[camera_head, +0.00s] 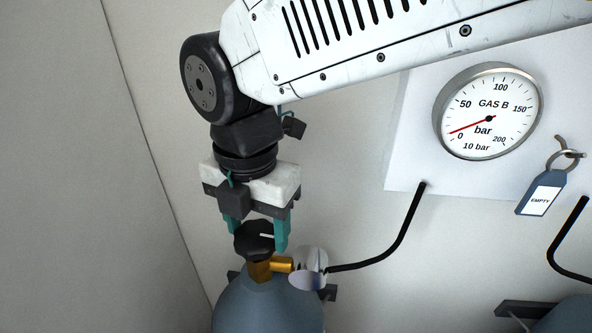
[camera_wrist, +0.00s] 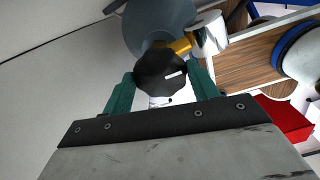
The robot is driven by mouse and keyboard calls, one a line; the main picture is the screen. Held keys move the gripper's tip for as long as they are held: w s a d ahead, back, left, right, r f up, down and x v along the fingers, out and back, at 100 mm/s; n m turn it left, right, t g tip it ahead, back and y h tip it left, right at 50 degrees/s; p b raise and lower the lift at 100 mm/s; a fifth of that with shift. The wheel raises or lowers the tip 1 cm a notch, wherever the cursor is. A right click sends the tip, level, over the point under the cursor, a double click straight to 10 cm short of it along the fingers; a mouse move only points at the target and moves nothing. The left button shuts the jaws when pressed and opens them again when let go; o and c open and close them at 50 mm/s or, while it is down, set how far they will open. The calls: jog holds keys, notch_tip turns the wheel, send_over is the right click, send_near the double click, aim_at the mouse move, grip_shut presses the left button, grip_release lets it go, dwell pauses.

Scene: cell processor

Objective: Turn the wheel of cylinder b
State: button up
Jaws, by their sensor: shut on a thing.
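The black wheel (camera_head: 254,240) sits on top of a brass valve (camera_head: 261,271) on a blue-grey cylinder (camera_head: 268,307) in the head view. My gripper (camera_head: 265,236) points down over it, with its teal fingers on either side of the wheel. In the wrist view the wheel (camera_wrist: 160,70) lies between the two fingertips of my gripper (camera_wrist: 161,82), and a white mark shows on it. The gripper is shut on the wheel. A gauge (camera_head: 488,111) marked GAS B hangs on the wall, its needle near 0 to 10 bar.
A shiny round fitting (camera_head: 309,267) beside the valve joins a black hose (camera_head: 395,245). A tag (camera_head: 541,193) reading EMPTY hangs from a hook under the gauge. Part of a second cylinder (camera_head: 570,315) stands at lower right. The wall is close behind the cylinder.

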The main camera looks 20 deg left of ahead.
jog(key=m, duration=0.8)
jog(key=shift+d+m, duration=0.1)
jog(key=shift+m, duration=0.2)
jog(key=m, duration=0.4)
jog(key=shift+s+m, duration=0.1)
jog(key=shift+m, duration=0.2)
jog(key=m, duration=0.4)
jog(key=shift+m, duration=0.3)
jog(key=m, duration=0.4)
jog(key=shift+s, duration=0.1)
jog(key=m, duration=0.9)
jog(key=shift+m, duration=2.1)
